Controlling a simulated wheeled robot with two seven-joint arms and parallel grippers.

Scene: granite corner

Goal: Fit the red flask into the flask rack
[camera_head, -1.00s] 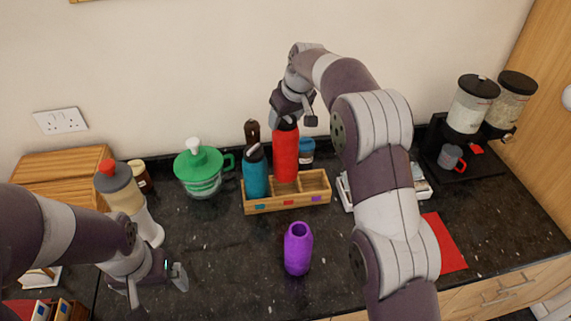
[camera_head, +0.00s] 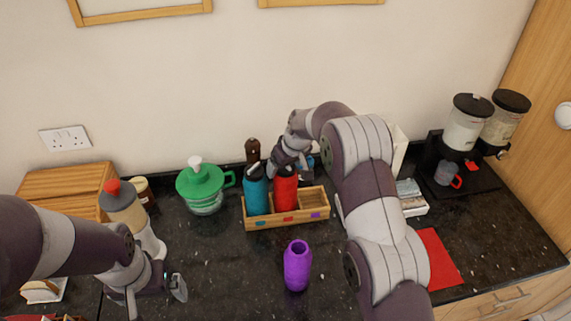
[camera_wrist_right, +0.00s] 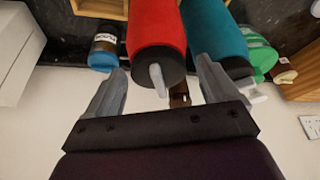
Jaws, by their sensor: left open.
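The red flask (camera_head: 286,193) stands upright in the middle compartment of the wooden flask rack (camera_head: 262,223). Its top is level with that of the teal flask (camera_head: 256,195) in the left compartment. The right compartment is empty. My right gripper (camera_head: 279,166) is at the red flask's top. In the right wrist view its fingers (camera_wrist_right: 160,66) are spread either side of the red flask (camera_wrist_right: 158,30), with narrow gaps showing. The purple flask (camera_head: 297,266) stands on the counter in front of the rack. My left gripper (camera_head: 162,290) is open and empty at the lower left.
A green-lidded jug (camera_head: 203,187) stands left of the rack. A red mat (camera_head: 437,258) and dispensers (camera_head: 470,122) are at right. The counter around the purple flask is clear.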

